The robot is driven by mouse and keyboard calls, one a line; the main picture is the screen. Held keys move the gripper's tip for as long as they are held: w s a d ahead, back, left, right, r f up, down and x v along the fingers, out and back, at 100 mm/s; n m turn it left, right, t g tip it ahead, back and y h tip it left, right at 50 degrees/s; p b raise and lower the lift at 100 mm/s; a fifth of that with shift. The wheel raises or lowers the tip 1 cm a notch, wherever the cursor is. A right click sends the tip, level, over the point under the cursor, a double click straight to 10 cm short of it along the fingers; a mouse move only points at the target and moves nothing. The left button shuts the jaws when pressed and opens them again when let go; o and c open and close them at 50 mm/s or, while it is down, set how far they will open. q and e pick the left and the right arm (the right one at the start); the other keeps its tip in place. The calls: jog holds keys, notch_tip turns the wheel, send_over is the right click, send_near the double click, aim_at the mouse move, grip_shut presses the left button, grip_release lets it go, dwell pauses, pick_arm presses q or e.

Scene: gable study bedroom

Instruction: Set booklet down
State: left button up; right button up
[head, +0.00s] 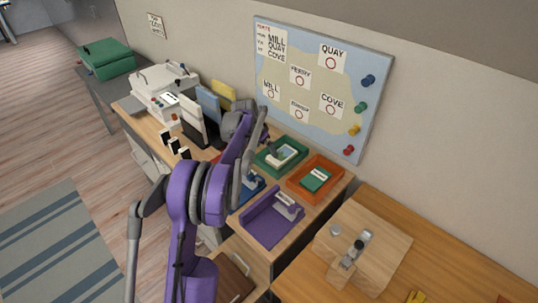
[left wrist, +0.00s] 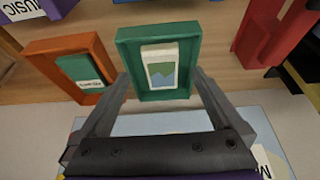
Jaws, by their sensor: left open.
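A booklet (left wrist: 160,64) with a white cover and a blue-green picture lies in the green tray (left wrist: 126,54). In the head view the booklet (head: 284,153) and the green tray (head: 262,163) show just right of my left gripper (head: 264,124). In the left wrist view my left gripper (left wrist: 160,77) is open, its fingers spread below and to either side of the booklet, with nothing held between them. My right gripper is not in view.
An orange tray (head: 337,181) holds a green booklet (head: 316,179). A purple tray (head: 262,228) stands in front, and a blue tray is partly hidden by my arm. A printer (head: 158,92) and upright files stand left. A map board (head: 318,85) hangs behind.

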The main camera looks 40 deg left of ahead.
pick_arm(q)
jog(key=s+d+r, duration=0.4)
jog(key=s+d, duration=0.3)
jog(key=d, duration=0.4)
jog(key=s+d+r, duration=0.4)
jog(key=s+d, duration=0.2)
jog(key=d, duration=0.5)
jog(key=s+d+f, duration=0.3)
jog(key=s+d, duration=0.2)
jog(key=s, duration=0.4)
jog(key=s+d+f+n, duration=0.1)
jog(key=s+d+f, duration=0.2)
jog(key=s+d, duration=0.3)
jog(key=s, duration=0.4)
jog(key=shift+t, duration=0.3)
jog(key=shift+a, duration=0.1)
